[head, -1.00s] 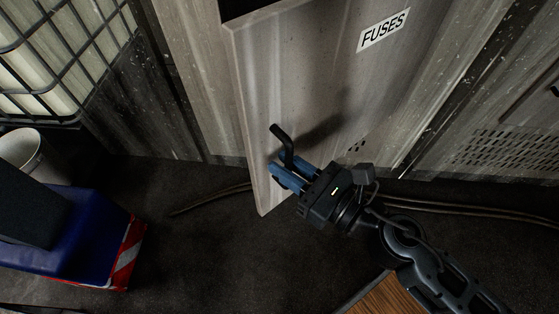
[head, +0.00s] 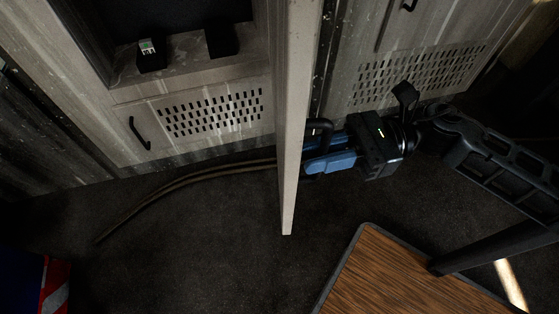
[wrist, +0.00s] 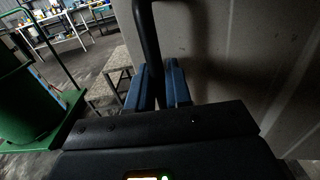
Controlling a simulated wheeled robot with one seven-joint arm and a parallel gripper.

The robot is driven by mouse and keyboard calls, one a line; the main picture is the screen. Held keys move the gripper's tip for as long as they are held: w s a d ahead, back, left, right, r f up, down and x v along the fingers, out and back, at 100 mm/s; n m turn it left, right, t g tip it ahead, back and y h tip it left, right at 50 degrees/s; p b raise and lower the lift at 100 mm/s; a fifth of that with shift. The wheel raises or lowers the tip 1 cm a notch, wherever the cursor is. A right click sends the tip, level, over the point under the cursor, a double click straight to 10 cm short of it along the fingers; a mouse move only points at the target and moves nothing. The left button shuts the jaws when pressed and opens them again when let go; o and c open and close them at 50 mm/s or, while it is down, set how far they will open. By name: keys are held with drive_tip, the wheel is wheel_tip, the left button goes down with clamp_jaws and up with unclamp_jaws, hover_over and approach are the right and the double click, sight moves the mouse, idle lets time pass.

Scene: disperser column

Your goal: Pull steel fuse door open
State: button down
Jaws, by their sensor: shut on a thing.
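The steel fuse door (head: 293,110) is swung out from its cabinet and shows nearly edge-on in the head view. It fills the right side of the wrist view (wrist: 240,60). Its black bar handle (head: 322,125) is on the right-hand face; it also shows in the wrist view (wrist: 148,40). My gripper (head: 330,158), with blue fingers, is shut on the handle, coming from the right. In the wrist view the fingers (wrist: 158,88) stand either side of the handle's lower part. The cabinet opening (head: 190,50) is exposed left of the door.
Inside the cabinet sit a small black box with a green-lit top (head: 149,56) and another dark block (head: 222,39). Cables (head: 190,180) lie on the floor. A wooden-topped surface (head: 400,275) is at the lower right. A green drum-like object (wrist: 25,100) shows in the wrist view.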

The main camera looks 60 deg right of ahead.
drive_tip(key=b+v, duration=0.1)
drive_tip(key=v, duration=0.5)
drive_tip(key=shift+s, duration=0.3)
drive_tip(key=c, duration=1.2)
unclamp_jaws()
